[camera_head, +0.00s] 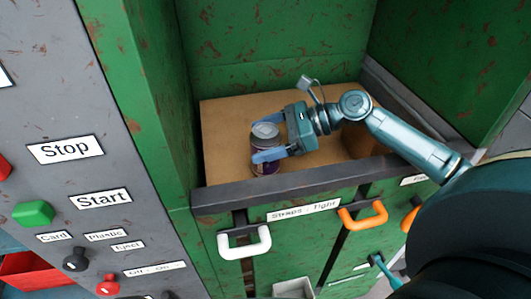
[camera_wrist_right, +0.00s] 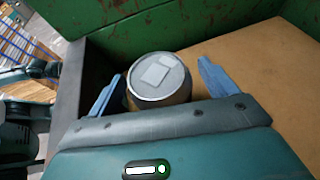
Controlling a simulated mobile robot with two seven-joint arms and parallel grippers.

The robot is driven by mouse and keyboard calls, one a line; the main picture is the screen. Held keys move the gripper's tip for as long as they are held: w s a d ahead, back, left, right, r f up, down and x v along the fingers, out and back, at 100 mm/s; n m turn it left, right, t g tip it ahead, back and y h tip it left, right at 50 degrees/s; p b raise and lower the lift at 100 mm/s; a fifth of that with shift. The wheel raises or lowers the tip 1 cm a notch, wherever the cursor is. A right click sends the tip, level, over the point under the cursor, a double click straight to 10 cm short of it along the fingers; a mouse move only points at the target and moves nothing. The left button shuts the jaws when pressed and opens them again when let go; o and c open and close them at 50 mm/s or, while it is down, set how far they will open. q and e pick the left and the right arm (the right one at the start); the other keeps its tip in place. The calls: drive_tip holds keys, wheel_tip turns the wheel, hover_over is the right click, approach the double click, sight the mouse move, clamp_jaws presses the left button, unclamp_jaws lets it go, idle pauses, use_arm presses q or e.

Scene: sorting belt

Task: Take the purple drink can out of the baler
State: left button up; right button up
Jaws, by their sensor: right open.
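The purple drink can (camera_head: 264,158) stands upright inside the green baler (camera_head: 275,50), on a brown board near the front edge. Its silver top shows in the right wrist view (camera_wrist_right: 158,76). My right gripper (camera_head: 262,147) reaches in from the right, and its blue fingers are open on either side of the can. In the right wrist view the open fingers (camera_wrist_right: 160,82) flank the can, with a clear gap at the right finger; the left finger is close to the can, and I cannot tell if it touches. My left gripper is not in view.
A dark front sill (camera_head: 290,188) edges the baler opening, with a white handle (camera_head: 244,243) and an orange handle (camera_head: 362,215) below it. A grey control panel (camera_head: 75,180) with Stop and Start labels stands at the left. The brown board (camera_head: 225,115) is clear behind the can.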

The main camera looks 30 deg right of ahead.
drive_tip(key=shift+c, duration=0.4)
drive_tip(key=c, duration=0.9)
drive_tip(key=shift+c, duration=0.2)
